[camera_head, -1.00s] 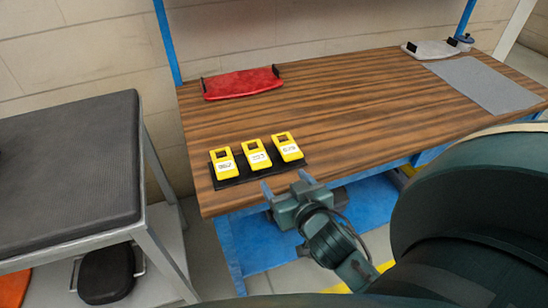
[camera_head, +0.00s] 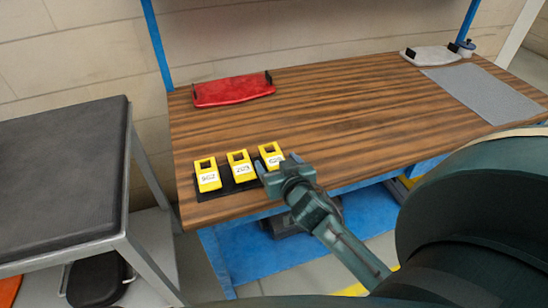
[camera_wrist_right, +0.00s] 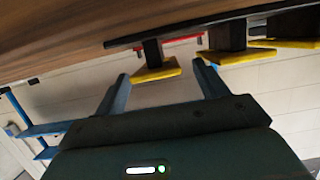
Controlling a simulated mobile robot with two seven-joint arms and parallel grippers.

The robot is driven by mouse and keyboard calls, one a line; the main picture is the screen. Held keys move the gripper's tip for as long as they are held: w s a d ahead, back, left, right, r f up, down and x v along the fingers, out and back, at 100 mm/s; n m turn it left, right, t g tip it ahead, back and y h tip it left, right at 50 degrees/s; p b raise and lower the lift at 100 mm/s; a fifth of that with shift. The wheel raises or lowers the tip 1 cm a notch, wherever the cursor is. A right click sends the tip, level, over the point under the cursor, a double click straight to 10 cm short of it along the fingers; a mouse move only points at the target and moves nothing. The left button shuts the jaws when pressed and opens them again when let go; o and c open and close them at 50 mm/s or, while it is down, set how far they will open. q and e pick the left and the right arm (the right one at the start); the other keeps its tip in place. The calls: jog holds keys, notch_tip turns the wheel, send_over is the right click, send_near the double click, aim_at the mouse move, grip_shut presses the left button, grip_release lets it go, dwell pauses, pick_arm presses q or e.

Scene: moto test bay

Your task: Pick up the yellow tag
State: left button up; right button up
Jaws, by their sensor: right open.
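Three yellow tags stand in a row on a black holder (camera_head: 232,188) near the left front corner of the wooden table: a left tag (camera_head: 208,178), a middle tag (camera_head: 241,168) and a right tag (camera_head: 271,156). Each carries a white label with dark marks. My right gripper (camera_head: 277,163) is open at the right tag and partly covers its lower end. In the right wrist view one yellow tag (camera_wrist_right: 158,71) shows between the open fingers, apart from both, with a dark post behind it. My left gripper is not in view.
A red tray (camera_head: 233,89) lies at the back left of the table (camera_head: 340,115). A grey tray (camera_head: 432,54) and a grey mat (camera_head: 485,90) are at the right. A black-topped bench (camera_head: 60,170) stands to the left. The table's middle is clear.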

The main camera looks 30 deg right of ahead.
aim_at(273, 157)
jog(key=x, duration=0.4)
jog(key=shift+d+r, duration=0.1)
jog(key=shift+r, duration=0.05)
jog(key=shift+c, duration=0.5)
jog(key=c, duration=0.9)
